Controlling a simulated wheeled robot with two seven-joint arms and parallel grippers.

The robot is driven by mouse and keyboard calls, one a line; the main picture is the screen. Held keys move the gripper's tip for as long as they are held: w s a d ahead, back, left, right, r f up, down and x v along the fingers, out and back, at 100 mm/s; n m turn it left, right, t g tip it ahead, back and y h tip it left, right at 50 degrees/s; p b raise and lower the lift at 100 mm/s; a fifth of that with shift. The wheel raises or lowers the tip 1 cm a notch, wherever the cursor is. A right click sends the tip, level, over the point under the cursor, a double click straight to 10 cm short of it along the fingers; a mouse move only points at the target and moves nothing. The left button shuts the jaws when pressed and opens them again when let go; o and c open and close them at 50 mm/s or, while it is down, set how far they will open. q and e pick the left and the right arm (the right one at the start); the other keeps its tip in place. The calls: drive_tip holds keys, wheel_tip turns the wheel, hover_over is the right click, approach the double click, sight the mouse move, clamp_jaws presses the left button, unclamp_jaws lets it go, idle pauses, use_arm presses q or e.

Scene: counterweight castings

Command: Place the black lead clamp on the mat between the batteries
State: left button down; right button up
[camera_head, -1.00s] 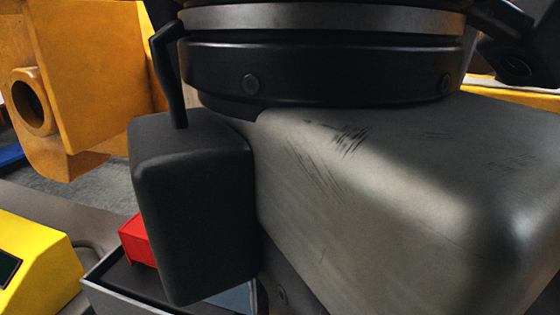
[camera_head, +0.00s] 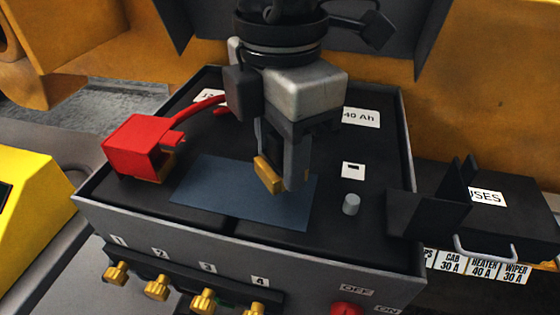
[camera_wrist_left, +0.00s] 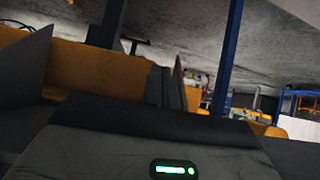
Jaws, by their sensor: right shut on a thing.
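My right gripper (camera_head: 284,182) reaches down over the blue mat (camera_head: 205,188) in the head view. Its jaws are shut on a dark piece, taken as the black lead clamp, which the fingers mostly hide. Brass-coloured parts show low at the jaws. I cannot tell whether they touch the mat. The mat lies across the seam between the two black batteries (camera_head: 370,245). A red clamp (camera_head: 137,147) with a red lead sits on the left battery. My left gripper is absent from the head view. In the left wrist view, dark upright parts show behind a dark housing; its jaw state is unclear.
A grey post (camera_head: 351,204) stands right of the mat. The grey tray wall (camera_head: 250,255) encloses the batteries, with brass knobs (camera_head: 157,288) and a red switch (camera_head: 346,309) in front. A black fuse box (camera_head: 495,215) is at right, a yellow device (camera_head: 30,200) at left.

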sight(281, 196)
drive_tip(key=shift+w+f+b, duration=0.15)
drive_tip(key=shift+f+b, duration=0.45)
drive_tip(key=shift+f, duration=0.5)
drive_tip(key=shift+w+f+b, duration=0.15)
drive_tip(key=shift+f+b, duration=0.45)
drive_tip(key=shift+f, duration=0.45)
drive_tip(key=o, duration=1.1)
drive_tip(key=shift+r, duration=0.15)
drive_tip(key=shift+r+p, duration=0.35)
drive_tip(key=shift+p, duration=0.25)
wheel_tip(281, 196, up, 12)
drive_tip(key=shift+f+b, duration=0.15)
drive_tip(key=shift+b, duration=0.25)
